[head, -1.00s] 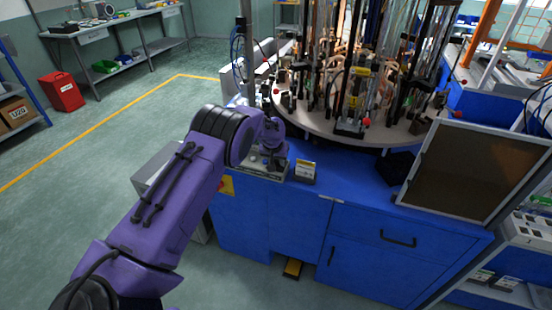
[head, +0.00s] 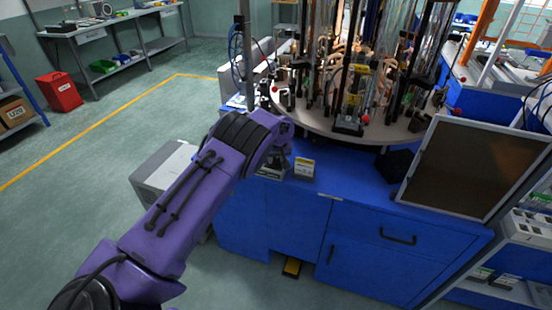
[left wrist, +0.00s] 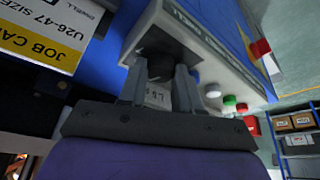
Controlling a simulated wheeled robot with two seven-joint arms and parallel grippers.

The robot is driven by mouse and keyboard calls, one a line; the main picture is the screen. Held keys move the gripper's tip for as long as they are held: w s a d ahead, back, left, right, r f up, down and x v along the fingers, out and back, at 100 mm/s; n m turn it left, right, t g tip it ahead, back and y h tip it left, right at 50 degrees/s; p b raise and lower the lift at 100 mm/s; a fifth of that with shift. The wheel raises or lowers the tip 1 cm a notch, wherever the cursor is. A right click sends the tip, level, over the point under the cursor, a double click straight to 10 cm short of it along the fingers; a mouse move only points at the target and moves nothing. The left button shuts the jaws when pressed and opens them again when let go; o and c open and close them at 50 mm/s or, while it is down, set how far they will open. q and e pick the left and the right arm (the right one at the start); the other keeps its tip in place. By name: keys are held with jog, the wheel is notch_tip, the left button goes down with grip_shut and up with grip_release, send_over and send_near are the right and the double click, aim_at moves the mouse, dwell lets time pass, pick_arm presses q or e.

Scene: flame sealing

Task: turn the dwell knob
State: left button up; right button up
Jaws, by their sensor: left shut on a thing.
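The dwell knob (left wrist: 158,63) is a dark round knob on the light face of the control box (left wrist: 215,62) in the left wrist view. My left gripper (left wrist: 160,84) is shut on the knob, with one finger on each side of it. In the head view my left gripper (head: 277,160) reaches down to the box at the left end of the blue bench, and my purple arm hides the knob and most of the box. The knob's pointer and scale cannot be made out. My right gripper is not in view.
White, green (left wrist: 229,100) and red (left wrist: 242,108) buttons sit beside the knob. A job card (head: 304,168) stands close right of my gripper. Behind is a round table (head: 390,133) crowded with glass tubes and rods. A dark framed panel (head: 475,168) stands at right.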

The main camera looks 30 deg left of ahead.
pick_arm(q)
jog(key=o, duration=0.8)
jog(key=shift+c, duration=0.2)
jog(key=b+v, duration=0.2)
jog(key=v, duration=0.8)
jog(key=shift+r, duration=0.3)
jog(key=shift+s, duration=0.1)
